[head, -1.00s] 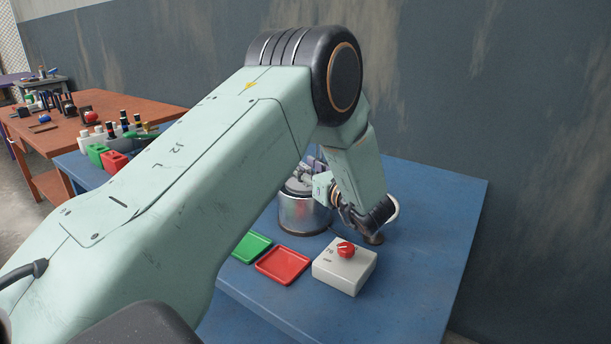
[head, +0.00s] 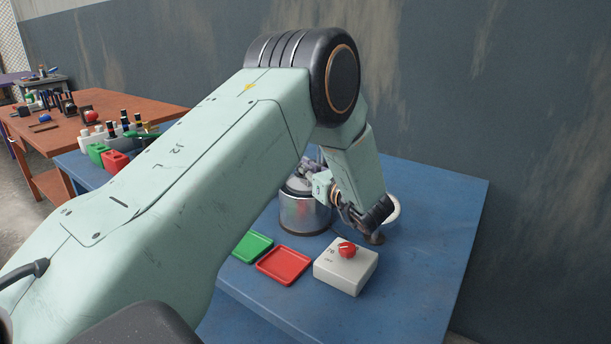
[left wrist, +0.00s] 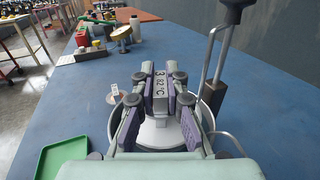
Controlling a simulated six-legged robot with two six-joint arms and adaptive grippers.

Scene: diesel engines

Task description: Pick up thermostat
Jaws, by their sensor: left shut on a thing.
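The thermostat (left wrist: 157,95) is a pale piece marked "82 °C" in the left wrist view. It sits between the purple-padded fingers of my left gripper (left wrist: 160,78), which is shut on it. In the head view my left arm reaches down over the blue table, with the wrist at the right of a metal pot (head: 304,213). The gripper's fingers there are small and partly hidden by my arm, and the thermostat cannot be made out. Below the fingers in the left wrist view is a round pale surface, partly covered by the gripper. My right gripper is not in view.
A grey box with a red knob (head: 345,276), a red tray (head: 284,266) and a green tray (head: 254,246) stand on the blue table (head: 440,215). A tall rod with a black handle (left wrist: 232,12) rises close right of the gripper. Several bottles stand behind at left.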

